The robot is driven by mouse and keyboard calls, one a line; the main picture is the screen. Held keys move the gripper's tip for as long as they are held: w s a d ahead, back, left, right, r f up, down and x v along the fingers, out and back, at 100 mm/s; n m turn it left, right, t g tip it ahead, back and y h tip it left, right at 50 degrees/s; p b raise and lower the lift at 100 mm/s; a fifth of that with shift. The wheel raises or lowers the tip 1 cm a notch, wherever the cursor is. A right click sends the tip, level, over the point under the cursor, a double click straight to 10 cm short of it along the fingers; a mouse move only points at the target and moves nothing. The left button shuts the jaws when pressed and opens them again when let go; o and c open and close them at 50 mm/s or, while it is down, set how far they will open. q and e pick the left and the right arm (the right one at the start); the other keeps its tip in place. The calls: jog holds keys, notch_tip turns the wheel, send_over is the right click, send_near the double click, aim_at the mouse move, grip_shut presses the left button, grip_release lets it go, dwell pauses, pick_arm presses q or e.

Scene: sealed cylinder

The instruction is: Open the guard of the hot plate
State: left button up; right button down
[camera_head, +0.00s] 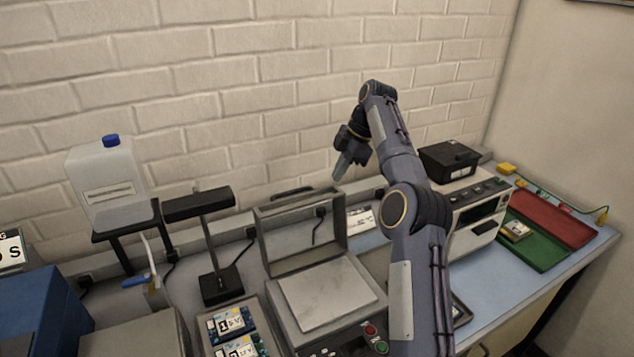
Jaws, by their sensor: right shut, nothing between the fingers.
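The hot plate has a pale square top (325,294), bare, with a control panel that has a red and a green button at its front. Its guard (258,240), a grey frame with a see-through pane, stands raised at the rear edge of the plate, so the guard is open. A black handle (292,192) shows at the guard's upper edge. My right gripper (341,170) is shut and empty, pointing down just above and right of the guard's top right corner; I cannot tell whether they touch. My left gripper is out of view.
A black lamp (213,245) and a jug on a stand (105,185) are left of the hot plate. A tray with labelled cards (232,323) lies beside it. My right arm hides part of the bench.

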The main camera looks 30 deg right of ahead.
aim_at(319, 192)
jog(key=a+m, duration=0.1)
jog(key=m, duration=0.1)
jog(key=w+a+r+m+h, duration=0.1)
jog(key=a+m, duration=0.1)
jog(key=m, duration=0.1)
jog(key=a+m, duration=0.2)
jog(key=shift+w+r+g+h, duration=0.3)
jog(key=shift+r+h, duration=0.05)
jog(key=shift+h, duration=0.05)
jog(key=w+a+r+m+h, duration=0.1)
jog(key=a+r+m+h, duration=0.1)
jog(key=a+m, duration=0.5)
notch_tip(319, 192, down, 10)
jog(key=w+d+m, duration=0.1)
jog(key=d+m, duration=0.1)
jog(key=shift+w+r, duration=0.2)
jog(key=shift+w, duration=0.2)
